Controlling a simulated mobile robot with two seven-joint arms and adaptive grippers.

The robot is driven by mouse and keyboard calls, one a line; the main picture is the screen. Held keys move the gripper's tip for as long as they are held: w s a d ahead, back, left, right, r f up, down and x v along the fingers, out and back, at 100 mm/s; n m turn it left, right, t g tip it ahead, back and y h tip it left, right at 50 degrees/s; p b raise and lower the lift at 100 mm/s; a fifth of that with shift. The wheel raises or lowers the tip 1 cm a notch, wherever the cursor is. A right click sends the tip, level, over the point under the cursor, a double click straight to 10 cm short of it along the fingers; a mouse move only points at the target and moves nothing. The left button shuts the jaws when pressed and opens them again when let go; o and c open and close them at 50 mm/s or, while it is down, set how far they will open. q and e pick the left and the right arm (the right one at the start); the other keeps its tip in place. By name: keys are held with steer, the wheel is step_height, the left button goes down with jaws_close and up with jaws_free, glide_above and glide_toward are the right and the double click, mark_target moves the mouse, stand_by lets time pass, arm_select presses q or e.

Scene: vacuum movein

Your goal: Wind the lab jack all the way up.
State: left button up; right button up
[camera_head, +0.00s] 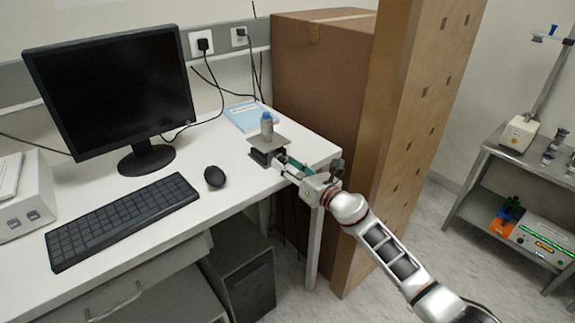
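The lab jack (267,142) stands on the white desk near its right end. It has a flat grey top plate and looks low, with a dark body under the plate. Whether the fingers are closed on anything cannot be seen. My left gripper is not in view.
A monitor (112,85), keyboard (120,218) and mouse (215,176) are to the left of the jack. A light blue booklet (246,115) lies behind it. Tall cardboard boxes (322,80) stand behind the desk's right end. A metal cart (520,165) is far right.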

steer(key=v, duration=1.2)
